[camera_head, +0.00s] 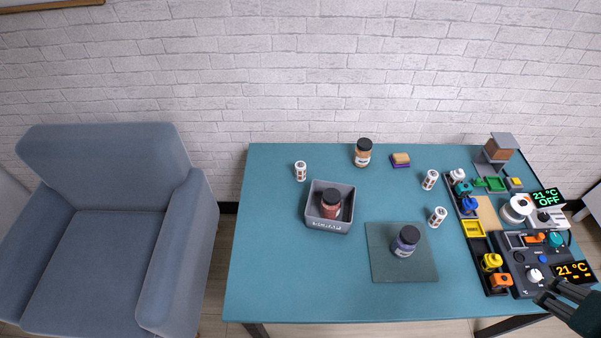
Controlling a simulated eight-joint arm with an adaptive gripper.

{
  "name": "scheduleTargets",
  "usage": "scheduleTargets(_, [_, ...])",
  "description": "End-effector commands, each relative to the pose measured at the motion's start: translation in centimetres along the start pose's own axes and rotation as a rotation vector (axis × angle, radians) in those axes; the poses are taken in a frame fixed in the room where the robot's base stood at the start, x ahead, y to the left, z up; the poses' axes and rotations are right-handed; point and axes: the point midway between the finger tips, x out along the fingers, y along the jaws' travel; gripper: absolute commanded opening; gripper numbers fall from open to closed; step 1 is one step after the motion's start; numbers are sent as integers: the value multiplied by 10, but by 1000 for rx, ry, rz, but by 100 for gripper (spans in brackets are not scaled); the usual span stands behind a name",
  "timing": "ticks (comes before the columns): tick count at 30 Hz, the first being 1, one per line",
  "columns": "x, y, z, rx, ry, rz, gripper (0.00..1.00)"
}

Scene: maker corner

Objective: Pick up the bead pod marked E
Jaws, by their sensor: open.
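Three small white pods with dark markings stand on the teal table. One pod (300,171) is at the back left, one pod (430,180) is at the right, and one pod (438,217) stands just in front of that one. The markings are too small to read, so I cannot tell which is marked E. My gripper (547,294) is open at the bottom right, by the front right corner of the table. It is far from all three pods, and no object shows between its fingers.
A grey bin (330,226) holds a dark-lidded jar. Another jar (405,241) stands on a grey-green mat (388,268). An orange-brown jar (363,153) and a small block (401,160) are at the back. Devices and a control panel (520,278) crowd the right side. The front left is clear.

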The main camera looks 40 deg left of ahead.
Motion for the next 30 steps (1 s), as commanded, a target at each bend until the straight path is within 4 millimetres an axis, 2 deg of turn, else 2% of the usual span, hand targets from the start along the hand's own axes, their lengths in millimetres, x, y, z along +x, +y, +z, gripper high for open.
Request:
scheduleTargets(11, [0, 0, 0, -1, 0, -1, 41])
scheduleTargets(17, [1, -7, -8, -21, -9, -10, 41])
scheduleTargets(23, [4, -25, -27, -72, -33, -33, 41])
scheduleTargets(30, [11, -59, -57, -162, -74, -72, 41])
